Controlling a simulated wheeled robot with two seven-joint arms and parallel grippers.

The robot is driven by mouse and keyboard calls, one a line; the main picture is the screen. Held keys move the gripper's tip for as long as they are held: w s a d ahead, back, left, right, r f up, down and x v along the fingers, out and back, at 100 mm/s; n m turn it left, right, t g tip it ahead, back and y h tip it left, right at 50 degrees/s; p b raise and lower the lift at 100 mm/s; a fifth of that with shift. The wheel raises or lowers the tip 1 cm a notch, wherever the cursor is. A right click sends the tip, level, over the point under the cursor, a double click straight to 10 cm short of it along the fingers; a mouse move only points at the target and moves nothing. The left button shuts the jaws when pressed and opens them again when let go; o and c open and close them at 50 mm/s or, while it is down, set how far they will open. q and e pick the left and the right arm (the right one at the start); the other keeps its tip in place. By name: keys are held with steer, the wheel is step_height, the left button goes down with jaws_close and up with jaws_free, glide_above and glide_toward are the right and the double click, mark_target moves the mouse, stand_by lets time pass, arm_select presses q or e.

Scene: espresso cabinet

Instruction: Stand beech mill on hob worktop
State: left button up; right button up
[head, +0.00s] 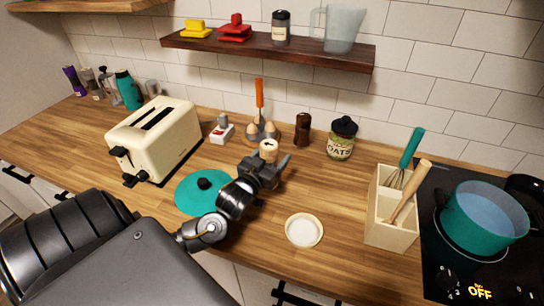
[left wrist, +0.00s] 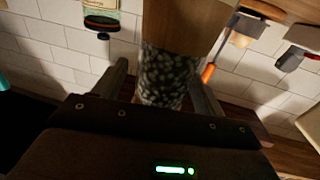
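The beech mill (head: 268,147) stands upright on the wooden worktop (head: 335,195), its pale top showing above my left gripper (head: 270,168). In the left wrist view, which is upside down, the mill's dark, speckled clear section (left wrist: 162,75) and a wooden part are between the two fingers of my left gripper (left wrist: 160,90). A narrow gap shows beside the finger at picture left, so the fingers look open around the mill. The gripper hides the mill's lower part in the head view. My right gripper is not in view.
A teal lid (head: 190,197) and cream toaster (head: 158,140) lie left. A white round dish (head: 304,230) is in front; a utensil box (head: 390,232) and the black hob (head: 440,265) with a teal pot (head: 485,218) are right. Egg cups, a brown mill (head: 302,130) and oats jar (head: 342,140) stand behind.

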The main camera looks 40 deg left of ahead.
arm_select(q)
steer(key=shift+r, duration=0.25)
steer(key=s+d+b, duration=0.2)
steer(key=s, duration=0.9)
steer(key=shift+s+b, duration=0.35)
steer(key=shift+s, duration=0.05)
